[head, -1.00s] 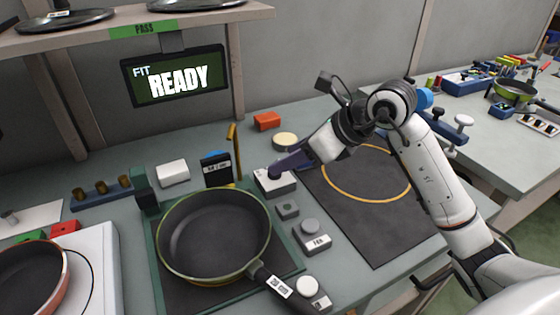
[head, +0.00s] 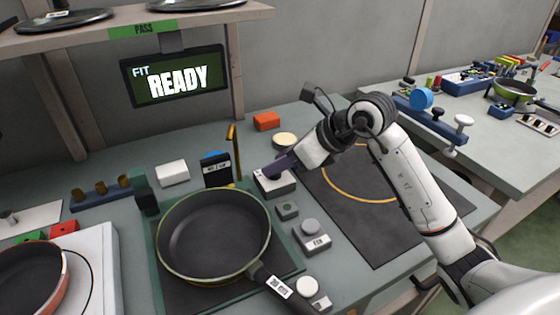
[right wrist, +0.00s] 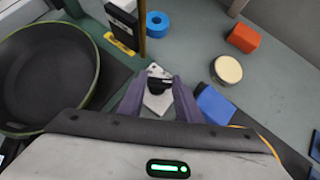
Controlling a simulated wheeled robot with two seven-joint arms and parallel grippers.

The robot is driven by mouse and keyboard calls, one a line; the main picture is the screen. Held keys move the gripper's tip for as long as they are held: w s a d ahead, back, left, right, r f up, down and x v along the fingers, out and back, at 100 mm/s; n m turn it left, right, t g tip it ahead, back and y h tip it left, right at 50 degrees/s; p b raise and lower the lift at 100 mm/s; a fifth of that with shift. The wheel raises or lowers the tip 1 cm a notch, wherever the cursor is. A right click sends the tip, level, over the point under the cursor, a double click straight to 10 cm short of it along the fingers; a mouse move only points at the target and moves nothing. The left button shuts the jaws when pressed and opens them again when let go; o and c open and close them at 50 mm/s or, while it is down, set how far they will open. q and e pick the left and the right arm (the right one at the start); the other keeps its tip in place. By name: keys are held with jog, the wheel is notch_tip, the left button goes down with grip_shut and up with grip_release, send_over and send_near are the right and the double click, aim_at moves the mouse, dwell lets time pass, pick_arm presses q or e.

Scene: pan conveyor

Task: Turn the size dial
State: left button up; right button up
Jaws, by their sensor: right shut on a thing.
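The size dial is a dark knob (right wrist: 157,84) on a small white box (head: 277,186), right of the pan in the head view. My right gripper (right wrist: 158,88) reaches down over the box with its purple fingers on either side of the knob, shut on it. In the head view the fingers largely cover the knob. A screen (head: 176,76) above the bench reads "FIT READY". My left gripper is not in view.
A dark pan (head: 212,232) stands on a green-edged mat left of the dial. Grey button boxes (head: 312,238) stand in front of the dial. An orange block (head: 266,121) and a round cream disc (head: 285,140) lie behind it. A dark mat with a yellow ring (head: 360,215) lies to the right.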

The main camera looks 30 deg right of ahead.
jog(key=shift+d, duration=0.1)
jog(key=shift+w+d+f+n+g+y+b, duration=0.15)
jog(key=shift+n+g+y+b, duration=0.25)
jog(key=shift+n+y+b, duration=0.45)
jog(key=n, duration=0.1)
jog(key=n+g+y, duration=0.1)
jog(key=n, duration=0.1)
jog(key=shift+w+d+g, duration=0.15)
jog(key=shift+g, duration=0.15)
jog(key=n, duration=0.1)
jog(key=n+g+y, duration=0.1)
jog(key=shift+w+r+n+g, duration=0.15)
jog(key=shift+r+n+g, duration=0.1)
jog(key=shift+n+g, duration=0.1)
jog(key=n+g+y, duration=0.1)
jog(key=n+g, duration=0.1)
jog(key=n, duration=0.1)
jog(key=shift+w+b, duration=0.15)
jog(key=shift+b, duration=0.2)
jog(key=shift+n+g, duration=0.45)
jog(key=shift+n, duration=0.15)
jog(key=shift+f+g, duration=0.1)
jog(key=shift+g, duration=0.2)
jog(key=o, duration=1)
